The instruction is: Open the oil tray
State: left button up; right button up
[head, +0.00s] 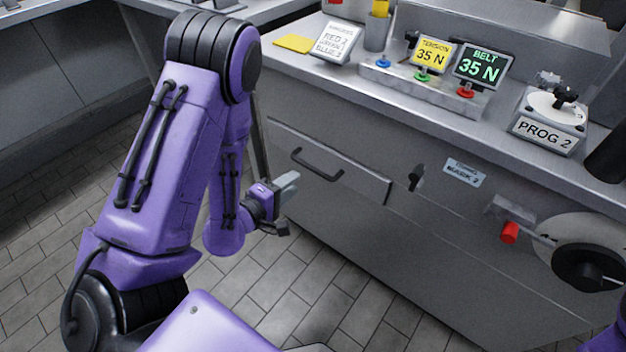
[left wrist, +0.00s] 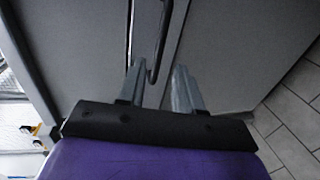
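The oil tray appears to be the grey drawer (head: 352,178) in the front of the bench, with a black bar handle (head: 317,165). Its front looks flush with the cabinet, so it is shut. My left gripper (head: 287,186) is in front of the drawer, a little left of and below the handle in the head view. In the left wrist view its two grey fingers (left wrist: 158,85) are apart, and the dark handle (left wrist: 157,55) shows between and beyond their tips. I cannot tell whether they touch it. My right gripper is not in view.
A black knob (head: 416,178) and a label (head: 465,172) are right of the drawer. A red-ended crank (head: 510,233) sticks out further right. On the bench stand two displays (head: 455,63) and a PROG 2 unit (head: 548,120). The tiled floor before the drawer is clear.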

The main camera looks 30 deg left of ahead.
aim_at(312, 170)
pick_arm(q)
jog(key=b+x, duration=0.1)
jog(key=x, duration=0.8)
jog(key=shift+w, duration=0.25)
grip_shut()
